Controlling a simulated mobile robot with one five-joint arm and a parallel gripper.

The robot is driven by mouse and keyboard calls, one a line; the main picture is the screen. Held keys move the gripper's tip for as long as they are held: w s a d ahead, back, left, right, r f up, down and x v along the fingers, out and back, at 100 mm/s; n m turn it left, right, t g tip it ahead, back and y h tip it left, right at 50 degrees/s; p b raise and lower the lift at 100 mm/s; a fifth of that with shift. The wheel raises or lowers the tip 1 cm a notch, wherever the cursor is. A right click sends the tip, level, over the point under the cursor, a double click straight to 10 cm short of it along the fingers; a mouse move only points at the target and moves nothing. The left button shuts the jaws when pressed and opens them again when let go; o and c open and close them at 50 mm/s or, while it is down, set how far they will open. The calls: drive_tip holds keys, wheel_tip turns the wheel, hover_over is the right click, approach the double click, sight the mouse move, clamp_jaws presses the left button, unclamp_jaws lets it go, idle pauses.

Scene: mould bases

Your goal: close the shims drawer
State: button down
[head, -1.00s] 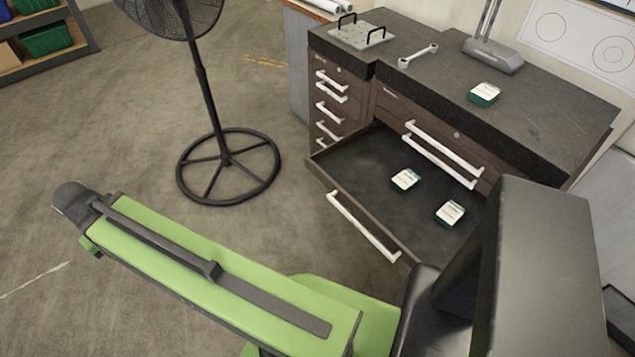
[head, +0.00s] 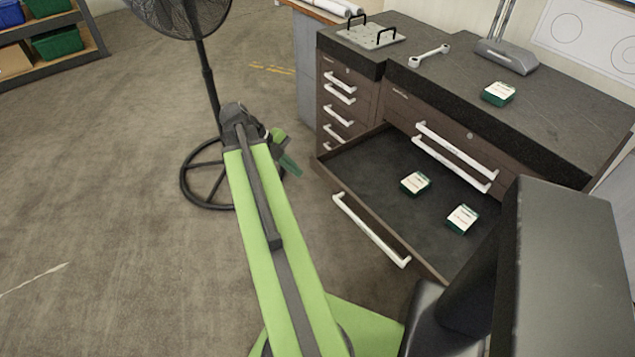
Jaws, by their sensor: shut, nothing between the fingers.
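The open drawer (head: 352,170) juts out from the dark brown cabinet, with a white bar handle (head: 369,230) on its front. Two small green-and-white boxes lie inside it, one at the middle (head: 415,184) and one further right (head: 462,219). I cannot read a label that names the drawer. My gripper (head: 290,168) is at the end of my green arm, left of the drawer's far left corner and apart from it. Its fingers look shut and empty. My own body hides the drawer's near right part.
The cabinet top (head: 450,75) carries a wrench (head: 429,56), a plate with two black handles (head: 371,36), another green-and-white box (head: 498,93) and a grey stand (head: 507,55). A pedestal fan (head: 207,90) stands behind my arm. The floor at left is clear.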

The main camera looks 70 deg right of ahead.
drive_tip(key=s+d+f+b, duration=0.5)
drive_tip(key=s+f+b, duration=0.2)
drive_tip(key=shift+s+d+f, duration=0.15)
drive_tip(key=shift+d+f, duration=0.2)
drive_tip(key=shift+f, duration=0.05)
